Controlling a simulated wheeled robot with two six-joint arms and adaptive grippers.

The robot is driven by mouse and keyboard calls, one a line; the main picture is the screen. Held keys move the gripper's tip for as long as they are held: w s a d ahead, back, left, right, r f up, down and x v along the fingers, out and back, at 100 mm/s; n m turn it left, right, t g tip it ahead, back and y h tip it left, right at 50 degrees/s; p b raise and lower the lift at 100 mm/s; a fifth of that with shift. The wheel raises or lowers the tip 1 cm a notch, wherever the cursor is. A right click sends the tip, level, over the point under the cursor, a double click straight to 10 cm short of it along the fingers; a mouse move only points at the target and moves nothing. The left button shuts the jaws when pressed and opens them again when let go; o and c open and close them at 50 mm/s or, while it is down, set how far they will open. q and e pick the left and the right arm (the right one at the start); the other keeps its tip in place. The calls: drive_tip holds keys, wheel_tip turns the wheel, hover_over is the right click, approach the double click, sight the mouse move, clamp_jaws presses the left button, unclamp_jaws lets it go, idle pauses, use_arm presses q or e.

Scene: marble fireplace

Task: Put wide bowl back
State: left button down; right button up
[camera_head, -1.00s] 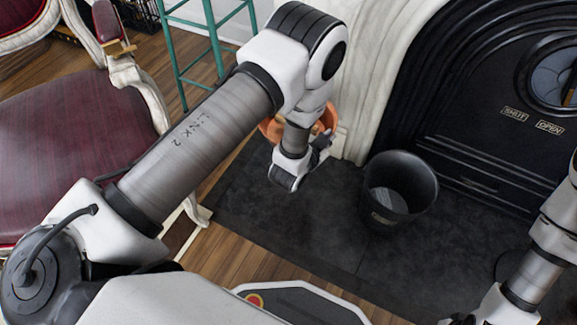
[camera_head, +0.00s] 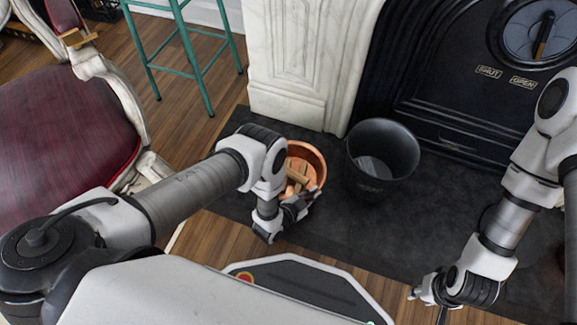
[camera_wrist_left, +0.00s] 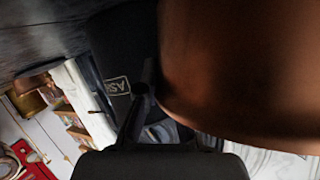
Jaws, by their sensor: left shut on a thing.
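The wide bowl is a copper-orange bowl (camera_head: 311,157) with several light wooden pieces in it. It is in the middle of the head view, left of the black bucket. My left gripper (camera_head: 302,203) is shut on the near side of the bowl, and my arm hides part of it. The bowl's smooth copper wall (camera_wrist_left: 240,70) fills the upper right of the left wrist view. I cannot tell how high the bowl is above the hearth. My right gripper (camera_head: 427,292) is low on the right, away from the bowl; its fingers are too small to read.
A black bucket (camera_head: 383,150) stands on the dark hearth slab (camera_head: 350,225), close to the bowl's right. Behind are a white marble pillar (camera_head: 305,65) and the black fireplace front (camera_head: 450,110). A red chair (camera_head: 60,130) and green stool (camera_head: 185,45) stand left. Slab right of the bucket is clear.

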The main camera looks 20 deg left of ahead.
sight(299, 166)
use_arm(q)
drive_tip(key=w+a+b, duration=0.1)
drive_tip(key=w+a, duration=0.2)
drive_tip(key=w+a+b, duration=0.2)
drive_tip(key=w+a+f+b, duration=0.1)
drive_tip(key=w+a, duration=0.2)
drive_tip(key=shift+w+a+f, duration=0.1)
drive_tip(key=shift+w+a, duration=0.2)
drive_tip(key=shift+a, duration=0.05)
drive_tip(key=f+b, duration=0.3)
drive_tip(key=shift+w+a+f, duration=0.2)
drive_tip(key=shift+f, duration=0.1)
drive_tip(key=shift+r, duration=0.1)
drive_tip(key=c, duration=1.7)
unclamp_jaws()
drive_tip(key=shift+f, duration=0.2)
drive_tip(key=o, duration=0.4)
